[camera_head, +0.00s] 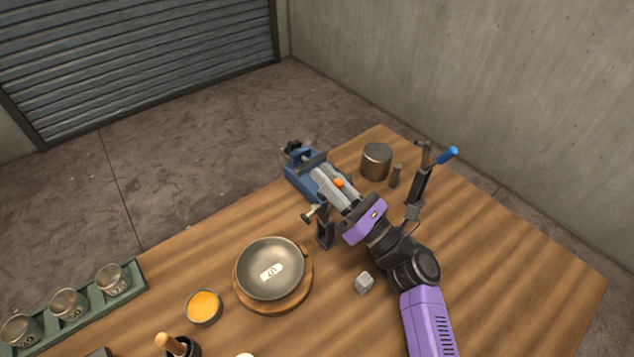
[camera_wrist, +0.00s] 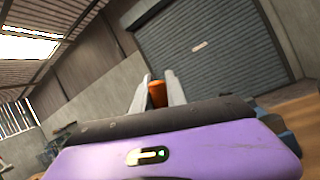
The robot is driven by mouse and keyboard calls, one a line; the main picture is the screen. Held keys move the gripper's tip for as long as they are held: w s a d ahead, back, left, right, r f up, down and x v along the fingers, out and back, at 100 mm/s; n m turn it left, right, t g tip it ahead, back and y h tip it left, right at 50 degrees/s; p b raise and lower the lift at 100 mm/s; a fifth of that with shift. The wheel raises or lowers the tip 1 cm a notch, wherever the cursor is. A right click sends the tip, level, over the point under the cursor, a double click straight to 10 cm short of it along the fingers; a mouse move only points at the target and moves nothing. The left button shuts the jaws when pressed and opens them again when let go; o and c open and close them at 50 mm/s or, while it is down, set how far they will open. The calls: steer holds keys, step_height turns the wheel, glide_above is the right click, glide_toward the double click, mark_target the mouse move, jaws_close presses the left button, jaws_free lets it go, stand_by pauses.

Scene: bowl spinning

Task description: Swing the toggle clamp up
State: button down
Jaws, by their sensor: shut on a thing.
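My gripper (camera_head: 328,178) reaches across the table toward its back edge, with its grey fingers closed around an orange piece (camera_head: 338,183). In the wrist view the orange piece (camera_wrist: 157,93) sits between the two fingertips (camera_wrist: 156,92). It looks like the toggle clamp's handle grip, but its link to a clamp body is hidden by my gripper. A dark upright fixture (camera_head: 325,232) with a brass-coloured knob (camera_head: 309,217) stands just below my gripper in the head view; I cannot tell whether it belongs to the clamp.
A blue vise (camera_head: 303,178) lies beyond the fingertips. A metal cylinder (camera_head: 376,160) and a lever stand with a blue handle (camera_head: 447,156) are to the right. A metal bowl (camera_head: 270,262) rests on a wooden disc (camera_head: 307,287). A grey cube (camera_head: 364,283) lies near my arm.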

steer(key=shift+w+d+f+m+t+h, duration=0.25)
steer(key=shift+d+m+t+h, duration=0.15)
steer(key=shift+m, duration=0.35)
steer(key=shift+w+d+f+m+t+h, duration=0.1)
steer(key=shift+w+d+m+t+h, duration=0.2)
steer(key=shift+m, duration=0.45)
steer(key=shift+d, duration=0.1)
steer(key=c, duration=1.3)
jaws_free()
steer(key=shift+c, duration=0.2)
steer(key=shift+s, duration=0.1)
steer(key=v, duration=0.7)
steer(key=shift+s+d+f, duration=0.2)
steer(key=shift+s+d, duration=0.05)
